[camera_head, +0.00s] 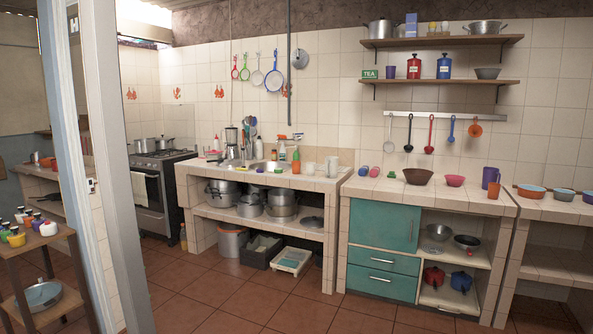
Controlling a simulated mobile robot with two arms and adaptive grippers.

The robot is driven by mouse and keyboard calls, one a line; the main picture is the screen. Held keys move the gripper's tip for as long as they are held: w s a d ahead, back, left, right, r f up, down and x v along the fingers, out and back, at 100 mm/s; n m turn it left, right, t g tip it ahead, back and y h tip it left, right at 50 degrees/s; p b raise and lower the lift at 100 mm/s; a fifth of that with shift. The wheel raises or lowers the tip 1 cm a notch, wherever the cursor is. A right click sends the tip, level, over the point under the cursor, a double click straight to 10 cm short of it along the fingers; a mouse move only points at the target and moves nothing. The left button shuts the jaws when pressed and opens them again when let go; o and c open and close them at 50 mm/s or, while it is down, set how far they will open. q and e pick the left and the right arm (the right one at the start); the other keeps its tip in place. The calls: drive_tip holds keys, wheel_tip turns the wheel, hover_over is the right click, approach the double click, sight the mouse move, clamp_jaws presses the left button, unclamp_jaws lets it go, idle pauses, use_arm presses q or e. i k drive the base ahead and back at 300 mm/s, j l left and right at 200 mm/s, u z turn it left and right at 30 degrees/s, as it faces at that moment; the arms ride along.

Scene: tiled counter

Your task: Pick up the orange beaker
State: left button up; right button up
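An orange beaker (494,191) stands upright near the right end of the tiled counter (440,197) with the teal cabinet. A taller purple cup (488,176) stands just behind it and partly overlaps it in the picture. Another orange upright item (296,162) stands by the sink on the middle counter; it is too small to tell whether it is a beaker or a bottle. Neither of my grippers shows in the head view.
A brown bowl (418,176) and a pink bowl (455,181) sit left of the beaker. Pans (531,191) sit on a separate counter to the right. A wall post (112,170) and small wooden table (42,255) stand at left. The tiled floor (270,305) is clear in front.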

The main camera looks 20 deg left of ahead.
sight(295, 164)
drive_tip(key=u, duration=0.95)
drive_tip(key=i, duration=2.15)
drive_tip(key=i+l, duration=0.1)
drive_tip(key=i, duration=2.05)
drive_tip(key=i+j+z, duration=0.1)
drive_tip(key=i+j, duration=0.15)
drive_tip(key=j, duration=0.3)
drive_tip(key=i+z, duration=0.05)
